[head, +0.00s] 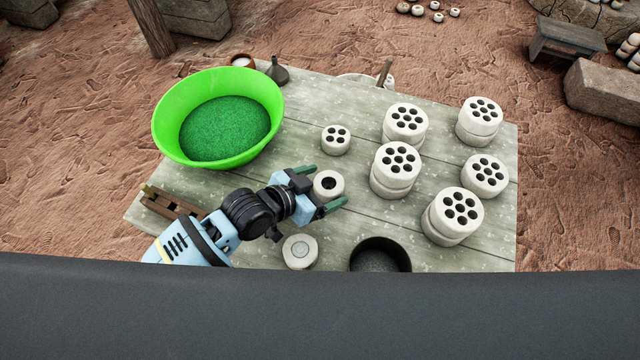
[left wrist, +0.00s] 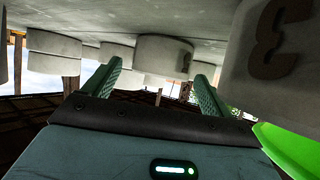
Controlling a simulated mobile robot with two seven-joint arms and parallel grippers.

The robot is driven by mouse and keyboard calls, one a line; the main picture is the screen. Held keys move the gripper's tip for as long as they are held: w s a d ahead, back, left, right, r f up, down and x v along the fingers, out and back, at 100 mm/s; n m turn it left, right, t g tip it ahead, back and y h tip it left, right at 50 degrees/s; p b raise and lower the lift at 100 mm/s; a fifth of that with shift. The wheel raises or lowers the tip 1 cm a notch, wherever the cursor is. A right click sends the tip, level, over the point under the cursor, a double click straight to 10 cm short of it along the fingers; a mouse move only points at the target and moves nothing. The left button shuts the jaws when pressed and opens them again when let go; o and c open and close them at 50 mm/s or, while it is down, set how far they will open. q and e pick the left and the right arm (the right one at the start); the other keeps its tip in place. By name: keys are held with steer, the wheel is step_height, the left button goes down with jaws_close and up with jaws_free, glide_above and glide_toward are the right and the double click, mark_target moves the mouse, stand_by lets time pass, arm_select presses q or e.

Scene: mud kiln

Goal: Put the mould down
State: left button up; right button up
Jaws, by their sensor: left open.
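A small pale round mould (head: 320,188) with one dark hole in its top is on the wooden table. My left gripper (head: 322,188) is open, with one green finger on either side of this mould. I cannot tell whether the fingers touch it. In the left wrist view the open fingers (left wrist: 158,85) show with a gap between them, and pale cylinders show past them. A pale block marked 3 (left wrist: 270,40) is close at the right there; I cannot tell which mould it is. My right gripper is out of view.
A green bowl (head: 168,120) of green grains stands at the left. A four-hole mould (head: 336,147), several larger holed moulds (head: 391,185), a pale disc-topped piece (head: 300,262) and a dark pot (head: 380,243) surround the gripper. A wooden piece (head: 170,202) lies near my arm.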

arm_select(q)
steer(key=shift+r, duration=0.2)
steer(key=shift+s+a+r, duration=0.15)
steer(key=shift+a, duration=0.05)
steer(key=p+v, duration=0.1)
steer(key=v, duration=1)
steer(key=shift+a, duration=0.15)
steer(key=shift+s, duration=0.15)
